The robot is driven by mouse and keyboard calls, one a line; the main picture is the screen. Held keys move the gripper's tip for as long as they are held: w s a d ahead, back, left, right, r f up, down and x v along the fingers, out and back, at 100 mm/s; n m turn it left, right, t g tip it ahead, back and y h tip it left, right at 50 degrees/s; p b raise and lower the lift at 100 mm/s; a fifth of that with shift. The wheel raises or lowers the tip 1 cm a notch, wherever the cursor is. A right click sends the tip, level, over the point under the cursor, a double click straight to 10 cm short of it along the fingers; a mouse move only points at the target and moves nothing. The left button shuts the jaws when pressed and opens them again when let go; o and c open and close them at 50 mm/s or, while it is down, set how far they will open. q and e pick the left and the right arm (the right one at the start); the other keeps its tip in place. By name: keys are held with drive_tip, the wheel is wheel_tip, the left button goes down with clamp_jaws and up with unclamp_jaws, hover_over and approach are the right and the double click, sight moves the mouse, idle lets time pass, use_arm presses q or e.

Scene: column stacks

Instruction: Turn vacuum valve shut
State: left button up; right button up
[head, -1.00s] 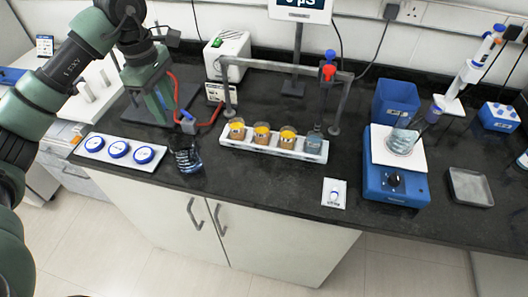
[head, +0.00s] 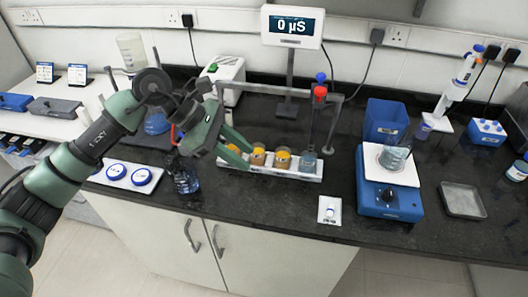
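A valve on the red tubing (head: 173,134), with a blue part, shows only in the earlier picture; my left arm and gripper now cover that spot. My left gripper (head: 248,156) reaches in from the left, its two green fingers apart and pointing right. It is in front of the left end of the white column rack (head: 300,175), with nothing seen between the fingers. I cannot tell whether it touches the leftmost column. My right gripper is out of view.
Amber columns (head: 283,159) and a small beaker (head: 309,160) stand in the rack. A white switch plate (head: 330,211) and blue stirrer (head: 388,198) are at the right.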

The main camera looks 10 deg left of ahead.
use_arm(q)
drive_tip(key=d+h, duration=0.1)
drive_tip(key=d+r+h, duration=0.1)
drive_tip(key=d, duration=0.1)
drive_tip(key=s+d+r+n, duration=0.1)
drive_tip(key=d, duration=0.1)
drive_tip(key=shift+s+d+h, duration=0.1)
drive_tip(key=shift+d+h, duration=0.15)
drive_tip(key=shift+h, duration=0.15)
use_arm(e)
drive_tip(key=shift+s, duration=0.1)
